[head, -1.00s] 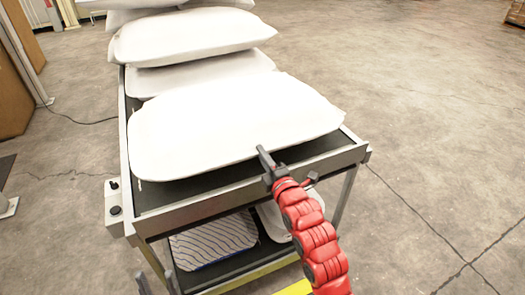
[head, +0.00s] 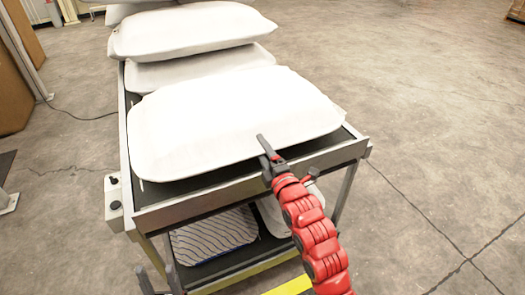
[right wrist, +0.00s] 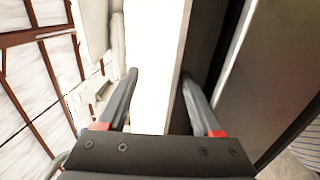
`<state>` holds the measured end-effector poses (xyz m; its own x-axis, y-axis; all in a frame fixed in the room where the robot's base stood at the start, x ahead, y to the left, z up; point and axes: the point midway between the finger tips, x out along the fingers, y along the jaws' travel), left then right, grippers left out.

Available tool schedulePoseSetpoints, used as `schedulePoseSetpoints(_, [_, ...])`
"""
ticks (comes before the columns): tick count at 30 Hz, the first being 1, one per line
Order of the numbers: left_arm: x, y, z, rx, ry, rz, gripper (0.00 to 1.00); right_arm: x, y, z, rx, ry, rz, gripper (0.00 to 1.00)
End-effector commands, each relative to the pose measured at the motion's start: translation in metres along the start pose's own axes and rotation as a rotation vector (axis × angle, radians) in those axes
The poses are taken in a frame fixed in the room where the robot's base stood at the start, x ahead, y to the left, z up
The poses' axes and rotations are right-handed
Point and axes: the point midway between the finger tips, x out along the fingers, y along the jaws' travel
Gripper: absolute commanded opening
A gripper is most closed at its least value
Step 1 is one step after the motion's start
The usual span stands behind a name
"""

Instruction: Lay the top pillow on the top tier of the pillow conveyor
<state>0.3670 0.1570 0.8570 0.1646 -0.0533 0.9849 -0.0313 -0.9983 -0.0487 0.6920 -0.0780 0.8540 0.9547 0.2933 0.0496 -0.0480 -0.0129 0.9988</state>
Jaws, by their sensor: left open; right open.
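A white pillow (head: 235,115) lies at the near end of the top tier of the pillow conveyor (head: 245,187), its front edge close to the conveyor's front rail. My right gripper (head: 268,150) is open at the pillow's front edge, with one finger reaching over its top. In the right wrist view, my open right gripper (right wrist: 160,75) has the white pillow (right wrist: 155,40) between its fingers; contact with both fingers cannot be told. My left gripper (head: 158,278) is open and empty at the bottom of the head view, low in front of the conveyor.
More white pillows (head: 190,32) are piled further back on the top tier. The lower shelf holds a striped pillow (head: 215,235) and a white one (head: 275,215). A control box (head: 114,203) sticks out at the left corner. The floor at right is clear.

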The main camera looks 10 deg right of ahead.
Motion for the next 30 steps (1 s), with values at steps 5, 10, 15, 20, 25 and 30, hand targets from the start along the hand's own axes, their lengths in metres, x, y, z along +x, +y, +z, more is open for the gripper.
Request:
schedulePoseSetpoints(5, [-0.001, 0.000, 0.000, 0.000, 0.000, 0.000, 0.50, 0.000, -0.006, 0.000, 0.002, 0.000, -0.014, 0.90])
schedulePoseSetpoints(10, [-0.001, 0.000, 0.000, 0.000, 0.000, 0.000, 0.50, 0.000, -0.008, 0.000, 0.003, 0.000, -0.017, 0.90])
schedulePoseSetpoints(15, [-0.001, 0.000, 0.000, 0.000, 0.000, 0.000, 0.50, 0.000, -0.009, 0.000, 0.003, 0.000, -0.020, 0.90])
schedulePoseSetpoints(20, [-0.001, 0.000, 0.000, 0.000, 0.000, 0.000, 0.50, -0.006, -0.011, 0.001, 0.002, -0.002, -0.024, 0.90])
schedulePoseSetpoints(25, [0.001, 0.000, 0.000, 0.000, 0.000, 0.000, 0.50, -0.029, -0.011, 0.001, 0.001, -0.002, -0.025, 0.90])
schedulePoseSetpoints(30, [0.006, 0.000, -0.001, 0.000, 0.000, 0.000, 0.50, -0.051, -0.011, 0.001, 0.002, -0.004, -0.028, 0.90])
